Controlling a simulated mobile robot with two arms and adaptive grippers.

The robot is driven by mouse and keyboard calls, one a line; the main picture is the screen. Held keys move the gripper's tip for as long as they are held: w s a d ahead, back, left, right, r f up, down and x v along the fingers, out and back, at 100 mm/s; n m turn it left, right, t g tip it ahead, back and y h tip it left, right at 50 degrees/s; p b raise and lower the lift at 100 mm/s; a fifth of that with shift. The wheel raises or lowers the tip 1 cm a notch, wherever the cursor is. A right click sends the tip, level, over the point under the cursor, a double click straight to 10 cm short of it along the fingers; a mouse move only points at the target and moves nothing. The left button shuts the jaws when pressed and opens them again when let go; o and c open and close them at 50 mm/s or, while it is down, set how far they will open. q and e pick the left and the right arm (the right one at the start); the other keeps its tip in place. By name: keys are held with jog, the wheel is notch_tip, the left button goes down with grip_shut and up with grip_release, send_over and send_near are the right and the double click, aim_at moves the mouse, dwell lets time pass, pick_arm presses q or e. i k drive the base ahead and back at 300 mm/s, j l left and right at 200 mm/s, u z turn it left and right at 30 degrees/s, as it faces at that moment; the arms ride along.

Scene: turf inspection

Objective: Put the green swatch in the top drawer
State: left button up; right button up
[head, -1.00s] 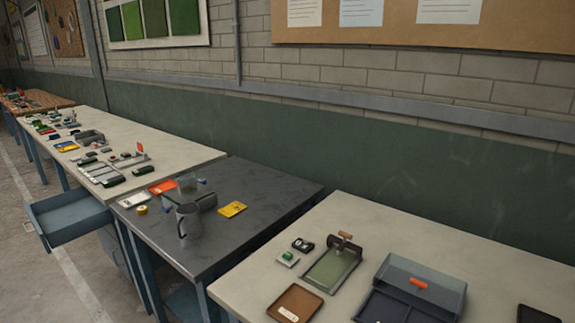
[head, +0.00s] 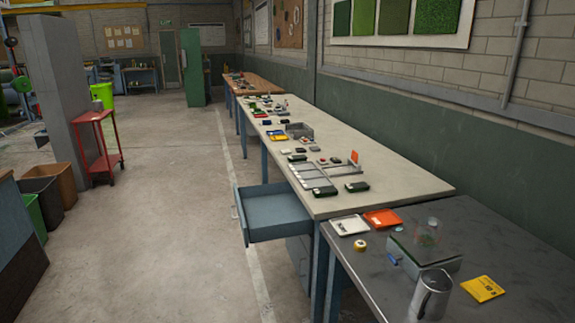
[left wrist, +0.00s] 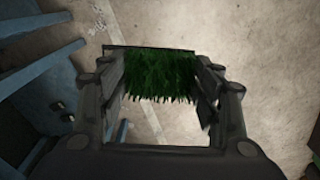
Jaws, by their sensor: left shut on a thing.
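In the left wrist view, my left gripper (left wrist: 161,82) is shut on the green swatch (left wrist: 160,76), a piece of dark green turf with a thin dark edge. The swatch is held between the two fingers, with grey floor below it. The top drawer (head: 272,211) is blue-grey and pulled out from under the near end of the long pale bench. Its inside looks empty in the head view. Neither gripper shows in the head view, and my right gripper is in no view.
The pale bench (head: 400,172) carries several small dark swatches and trays. A dark table (head: 385,285) in front holds a metal jug (head: 431,296), a yellow packet (head: 482,289) and an orange card (head: 382,218). Blue parts (left wrist: 40,75) stand left of the gripper. The aisle floor (head: 180,190) is clear.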

aim_at(282, 217)
jog(key=i+j+u, duration=0.25)
jog(key=i, duration=0.5)
jog(key=i+u, duration=0.25)
jog(key=i, duration=0.5)
jog(key=i+j+z, duration=0.15)
jog(key=i+z, duration=0.25)
jog(key=i+j+z, duration=0.35)
jog(key=i, duration=0.15)
jog(key=i+j+z, duration=0.8)
